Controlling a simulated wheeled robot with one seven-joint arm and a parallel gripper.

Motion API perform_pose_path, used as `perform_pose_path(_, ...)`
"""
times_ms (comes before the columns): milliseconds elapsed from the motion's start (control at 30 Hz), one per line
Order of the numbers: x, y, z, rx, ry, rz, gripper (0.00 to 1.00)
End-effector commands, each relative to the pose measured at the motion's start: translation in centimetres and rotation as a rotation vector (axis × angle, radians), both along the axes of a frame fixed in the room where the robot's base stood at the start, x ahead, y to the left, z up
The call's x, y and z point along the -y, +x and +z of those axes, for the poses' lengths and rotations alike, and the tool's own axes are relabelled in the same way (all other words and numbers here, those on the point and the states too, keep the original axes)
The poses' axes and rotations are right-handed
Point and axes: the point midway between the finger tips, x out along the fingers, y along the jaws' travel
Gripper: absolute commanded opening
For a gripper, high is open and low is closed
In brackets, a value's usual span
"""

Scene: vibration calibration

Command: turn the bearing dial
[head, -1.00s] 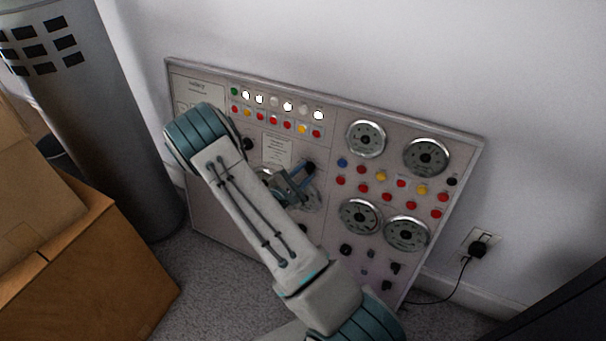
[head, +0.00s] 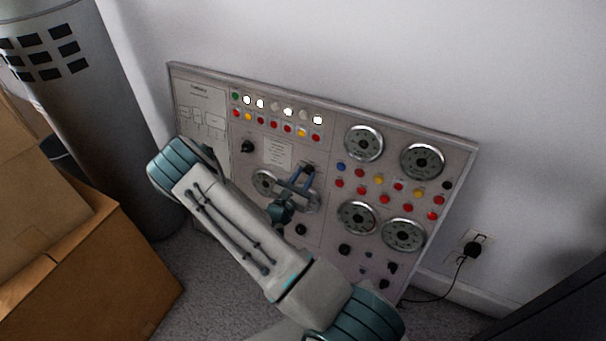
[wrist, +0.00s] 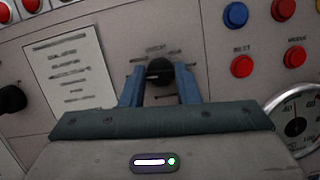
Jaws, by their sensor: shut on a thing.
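The dial is a black round knob (wrist: 160,70) on the grey control panel (head: 210,92). Its printed label is too blurred to read. My gripper (wrist: 159,78) has its two blue fingers on either side of the knob and is shut on it. In the head view my gripper (head: 303,178) reaches the panel's middle from below, and the knob is mostly hidden between the fingers. Which way the knob points cannot be told.
Several round gauges (head: 363,143) and coloured buttons lie right of the knob. Another black knob (head: 247,146) is to its left. Cardboard boxes (head: 95,275) and a grey cylinder (head: 85,110) stand at left. A plugged cord (head: 472,250) is at right.

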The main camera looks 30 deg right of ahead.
Motion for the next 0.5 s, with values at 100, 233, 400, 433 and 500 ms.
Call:
perform_pose_path(100,0.07,-0.18,0.02,-0.048,-0.033,0.009,0.06)
perform_pose_path(233,0.09,-0.21,-0.07,-0.083,-0.059,0.016,0.06)
perform_pose_path(400,0.09,-0.21,-0.16,-0.105,-0.075,0.022,0.06)
perform_pose_path(433,0.08,-0.23,-0.17,-0.107,-0.076,0.022,0.06)
perform_pose_path(500,0.08,-0.22,-0.20,-0.110,-0.079,0.023,0.06)
